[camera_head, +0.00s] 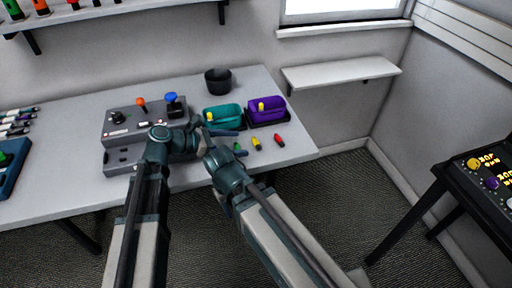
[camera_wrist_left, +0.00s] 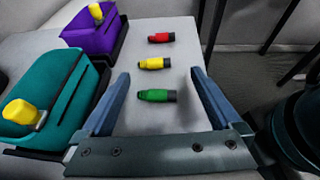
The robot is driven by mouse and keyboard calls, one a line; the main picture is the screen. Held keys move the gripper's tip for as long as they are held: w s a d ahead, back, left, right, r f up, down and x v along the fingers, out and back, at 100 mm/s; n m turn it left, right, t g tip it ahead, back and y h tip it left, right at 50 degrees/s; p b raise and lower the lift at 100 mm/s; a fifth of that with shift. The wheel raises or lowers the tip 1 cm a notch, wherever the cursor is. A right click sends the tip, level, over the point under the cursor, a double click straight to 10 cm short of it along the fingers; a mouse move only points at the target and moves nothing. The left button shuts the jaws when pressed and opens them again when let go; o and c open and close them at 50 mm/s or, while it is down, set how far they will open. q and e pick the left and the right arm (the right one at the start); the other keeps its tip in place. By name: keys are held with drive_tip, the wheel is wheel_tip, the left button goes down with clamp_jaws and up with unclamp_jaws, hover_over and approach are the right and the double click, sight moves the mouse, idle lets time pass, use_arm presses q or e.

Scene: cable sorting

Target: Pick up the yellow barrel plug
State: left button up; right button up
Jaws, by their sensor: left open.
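The yellow barrel plug (camera_head: 256,143) lies on the table between a green plug (camera_head: 238,148) and a red plug (camera_head: 279,140). In the left wrist view the yellow plug (camera_wrist_left: 151,63) lies just beyond my fingertips, its dark end to the right. The green plug (camera_wrist_left: 155,96) lies between my fingers, and the red plug (camera_wrist_left: 161,38) lies farther out. My left gripper (camera_head: 242,142) is open and empty; it also shows in the left wrist view (camera_wrist_left: 160,74). My right arm shows, but its gripper cannot be made out.
A teal container (camera_head: 225,114) and a purple container (camera_head: 268,113), each with a yellow piece on top, stand behind the plugs. A grey control box (camera_head: 118,135) with knobs and a black bowl (camera_head: 217,80) are on the table (camera_head: 60,170). The table's right edge is near the red plug.

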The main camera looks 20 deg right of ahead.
sight(254, 142)
use_arm(q)
drive_tip(key=shift+d+f, duration=0.25)
drive_tip(key=shift+d, duration=0.35)
drive_tip(key=shift+w+b+x, duration=0.25)
drive_tip(key=shift+b+x, duration=0.3)
drive_tip(key=shift+x, duration=0.75)
drive_tip(key=shift+w+b+x, duration=0.2)
drive_tip(key=shift+b+x, duration=0.3)
drive_tip(key=shift+x, duration=0.8)
drive_tip(key=c, duration=1.4)
drive_tip(key=shift+r, duration=0.2)
drive_tip(key=shift+c, duration=0.2)
wheel_tip(254, 142, up, 10)
drive_tip(key=p, duration=1)
